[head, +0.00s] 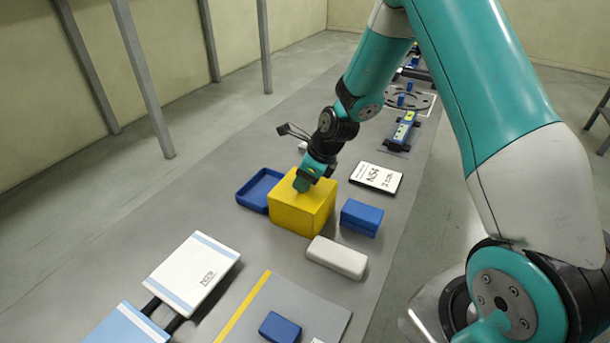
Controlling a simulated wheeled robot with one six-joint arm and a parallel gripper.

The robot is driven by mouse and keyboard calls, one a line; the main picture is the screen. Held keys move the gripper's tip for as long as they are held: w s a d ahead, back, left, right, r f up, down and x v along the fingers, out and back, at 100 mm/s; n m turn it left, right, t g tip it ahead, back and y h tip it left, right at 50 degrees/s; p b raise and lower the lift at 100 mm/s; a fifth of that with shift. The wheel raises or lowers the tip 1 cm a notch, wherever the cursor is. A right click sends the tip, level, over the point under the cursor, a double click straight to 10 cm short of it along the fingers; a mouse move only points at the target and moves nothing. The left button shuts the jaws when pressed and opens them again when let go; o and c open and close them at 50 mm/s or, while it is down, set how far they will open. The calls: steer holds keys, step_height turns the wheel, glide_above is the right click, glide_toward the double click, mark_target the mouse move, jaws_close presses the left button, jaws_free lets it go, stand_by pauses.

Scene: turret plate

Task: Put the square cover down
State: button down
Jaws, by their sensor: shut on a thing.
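The square cover (302,211) is a yellow box-like block in the middle of the head view, over the grey table. It looks upright and level. My gripper (304,183) comes down from above and is shut on its top; the fingertips are mostly hidden by the gripper body. The cover's lower edge is at or close to the table surface; I cannot tell whether it touches. What is under or behind the cover is hidden.
A blue open tray (244,197) is close at the left, partly behind the cover. A blue block (361,217) is close at the right, and a white rounded block (336,258) lies in front. A white labelled box (377,178) lies farther back right.

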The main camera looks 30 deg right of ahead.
steer(key=shift+f, duration=0.2)
steer(key=c, duration=0.8)
jaws_free()
steer(key=shift+o, duration=0.2)
steer(key=shift+w+r, duration=0.1)
steer(key=shift+r, duration=0.05)
